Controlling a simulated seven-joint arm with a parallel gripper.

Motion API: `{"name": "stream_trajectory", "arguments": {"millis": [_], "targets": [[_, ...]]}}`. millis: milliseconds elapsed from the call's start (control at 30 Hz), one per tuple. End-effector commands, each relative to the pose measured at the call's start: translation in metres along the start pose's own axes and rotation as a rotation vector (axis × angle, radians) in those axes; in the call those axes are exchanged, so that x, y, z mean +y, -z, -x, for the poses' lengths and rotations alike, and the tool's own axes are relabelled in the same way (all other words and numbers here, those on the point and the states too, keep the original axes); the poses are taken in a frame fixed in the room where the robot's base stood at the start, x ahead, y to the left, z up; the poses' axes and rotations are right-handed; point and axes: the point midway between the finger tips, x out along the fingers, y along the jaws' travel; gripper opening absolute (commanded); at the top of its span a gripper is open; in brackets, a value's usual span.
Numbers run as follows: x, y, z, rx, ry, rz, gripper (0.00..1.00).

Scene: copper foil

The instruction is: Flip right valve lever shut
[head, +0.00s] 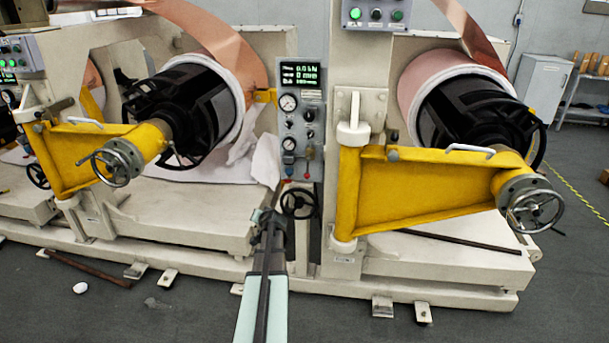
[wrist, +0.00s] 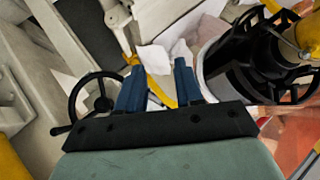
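The grey control panel (head: 302,125) stands between the two machines in the head view, with gauges, knobs and a lit display. At its lower edge are two small valve fittings: a blue one on the left (head: 290,171) and a red one on the right (head: 307,175). They are too small to tell their lever angles. My gripper (head: 268,213) is in front of and below the panel, a little left of the fittings, and touches neither. The wrist view shows its two blue fingers (wrist: 158,82) apart with nothing held between them. I cannot make out the valve levers in the wrist view.
A black handwheel (head: 298,203) sits below the panel, and a handwheel (wrist: 92,100) shows left of my fingers. Yellow swing arms (head: 75,150) (head: 420,195) flank the panel. White cloth (head: 265,160) hangs left of it. The floor in front is mostly clear.

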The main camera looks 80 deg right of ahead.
Motion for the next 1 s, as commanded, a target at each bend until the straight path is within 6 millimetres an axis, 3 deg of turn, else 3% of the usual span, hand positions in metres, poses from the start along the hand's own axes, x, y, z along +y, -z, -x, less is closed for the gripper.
{"name": "stream_trajectory", "arguments": {"millis": [267, 500, 800, 1000], "targets": [[0.003, 0.075, -0.001, 0.317, -0.024, 0.008, 0.36], [0.034, 0.137, 0.027, 0.641, -0.218, 0.082, 0.36], [0.066, 0.166, 0.068, 0.811, -0.509, 0.248, 0.36], [0.068, 0.168, 0.068, 0.801, -0.544, 0.310, 0.36]]}}
